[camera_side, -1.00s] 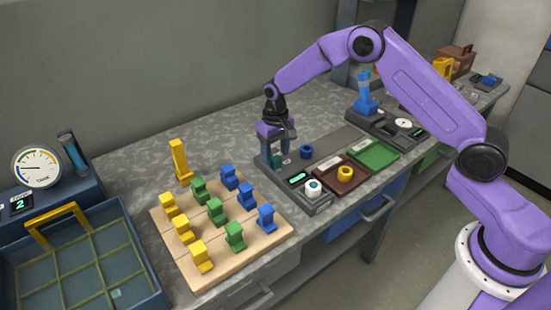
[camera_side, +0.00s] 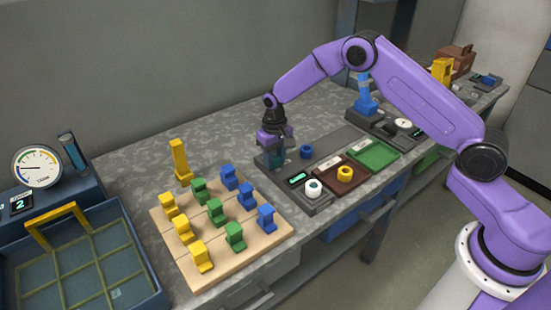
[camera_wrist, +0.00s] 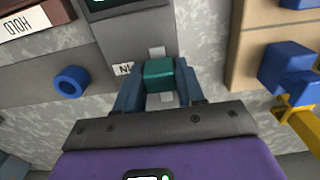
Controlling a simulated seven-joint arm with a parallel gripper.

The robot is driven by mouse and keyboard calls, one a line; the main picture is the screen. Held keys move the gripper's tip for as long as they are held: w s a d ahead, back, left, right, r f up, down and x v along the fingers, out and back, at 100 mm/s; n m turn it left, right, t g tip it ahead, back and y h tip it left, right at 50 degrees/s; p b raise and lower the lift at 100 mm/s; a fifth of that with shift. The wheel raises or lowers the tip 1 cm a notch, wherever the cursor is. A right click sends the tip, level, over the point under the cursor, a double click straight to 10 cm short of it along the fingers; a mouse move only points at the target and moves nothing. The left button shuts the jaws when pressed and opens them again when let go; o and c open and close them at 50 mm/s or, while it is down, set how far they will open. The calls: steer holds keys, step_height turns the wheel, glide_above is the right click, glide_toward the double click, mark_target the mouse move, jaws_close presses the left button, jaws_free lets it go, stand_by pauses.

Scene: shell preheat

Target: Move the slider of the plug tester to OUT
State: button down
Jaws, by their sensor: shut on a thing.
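The plug tester (camera_side: 318,208) is a dark grey unit at the middle of the bench, with a lit green display and a white round part on its near end. Its slider is a teal block (camera_wrist: 160,74) in the wrist view, sitting on a pale track beside a label that reads "IN". My gripper (camera_wrist: 158,88) is shut on the slider, one finger on each side. In the side view my gripper (camera_side: 275,155) is low at the tester's far end and hides most of the slider.
A blue ring (camera_side: 306,151) lies beside my gripper. A brown tray (camera_side: 358,187) with a yellow ring and a green tray (camera_side: 374,154) stand to the right. A wooden board (camera_side: 221,251) with several coloured blocks is at the left, and a yellow post (camera_side: 180,160) stands behind it.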

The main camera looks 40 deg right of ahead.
steer(key=shift+w, duration=2.35)
steer(key=c, duration=0.8)
jaws_free()
steer(key=shift+o, duration=0.2)
steer(key=shift+r, duration=0.1)
step_height(320, 180, up, 17)
steer(key=shift+r, duration=0.15)
